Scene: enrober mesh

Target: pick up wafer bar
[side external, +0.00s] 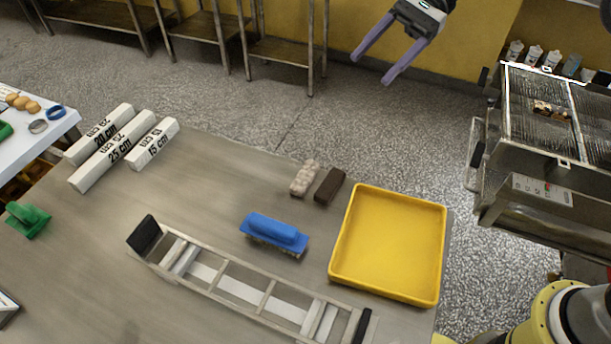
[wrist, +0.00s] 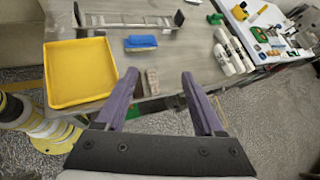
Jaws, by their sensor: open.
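Two small bars lie side by side on the steel table (side external: 110,255) near its far edge: a pale, lumpy bar (side external: 305,178) and a smooth dark brown bar (side external: 329,186). I cannot tell for certain which is the wafer bar. My gripper (side external: 372,70) is open and empty, high up and beyond the table's far edge, well apart from both bars.
A yellow tray (side external: 338,275) sits right of the bars. A blue brush (side external: 275,233) and a ladder-like metal frame (side external: 230,285) lie nearer. White length blocks (side external: 110,155) are at left. A wire-mesh machine (side external: 535,105) with brown pieces on it stands at right, across a floor gap.

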